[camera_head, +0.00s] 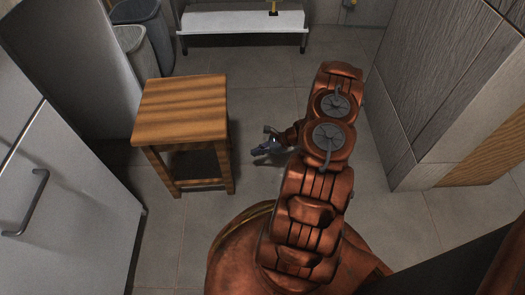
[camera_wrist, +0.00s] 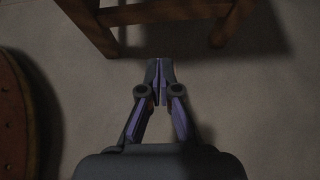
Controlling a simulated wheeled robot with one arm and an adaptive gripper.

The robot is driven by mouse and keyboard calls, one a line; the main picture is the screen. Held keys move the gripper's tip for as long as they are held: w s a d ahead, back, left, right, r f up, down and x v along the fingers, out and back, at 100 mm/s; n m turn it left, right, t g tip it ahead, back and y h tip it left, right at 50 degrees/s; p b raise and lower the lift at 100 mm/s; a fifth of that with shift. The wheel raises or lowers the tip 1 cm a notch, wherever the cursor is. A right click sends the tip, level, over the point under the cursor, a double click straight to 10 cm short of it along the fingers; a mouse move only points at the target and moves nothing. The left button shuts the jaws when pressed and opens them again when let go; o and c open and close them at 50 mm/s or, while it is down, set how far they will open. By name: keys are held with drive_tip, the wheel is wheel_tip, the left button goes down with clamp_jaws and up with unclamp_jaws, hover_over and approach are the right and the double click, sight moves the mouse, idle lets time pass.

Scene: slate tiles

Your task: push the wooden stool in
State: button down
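The wooden stool (camera_head: 181,108) stands upright on the tiled floor left of my arm in the head view, with a square striped top and straight legs. In the wrist view its lower frame and legs (camera_wrist: 95,28) show at the top of the picture. My gripper (camera_head: 262,150) is low, to the right of the stool, pointing towards it. In the wrist view my gripper (camera_wrist: 159,66) has its fingertips together with nothing between them. A gap of floor shows between the fingertips and the stool legs, so they look apart.
A white cabinet with a handle (camera_head: 62,200) stands at the left. Grey bins (camera_head: 140,45) are behind the stool. A tiled wall corner (camera_head: 420,90) is at the right.

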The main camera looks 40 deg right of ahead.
drive_tip(key=b+x, duration=0.1)
drive_tip(key=x, duration=0.5)
drive_tip(key=shift+b, duration=0.3)
drive_tip(key=shift+a, duration=0.1)
idle(0.4)
drive_tip(key=shift+w+a+b, duration=0.7)
drive_tip(key=shift+w+a, duration=6.65)
drive_tip(key=shift+a, duration=1.2)
drive_tip(key=shift+w+a+b, duration=0.7)
drive_tip(key=shift+w+a, duration=6.6)
drive_tip(key=shift+a, duration=1.25)
drive_tip(key=s+d+p, duration=0.2)
drive_tip(key=s+d, duration=0.6)
drive_tip(key=d, duration=0.1)
drive_tip(key=shift+d, duration=0.2)
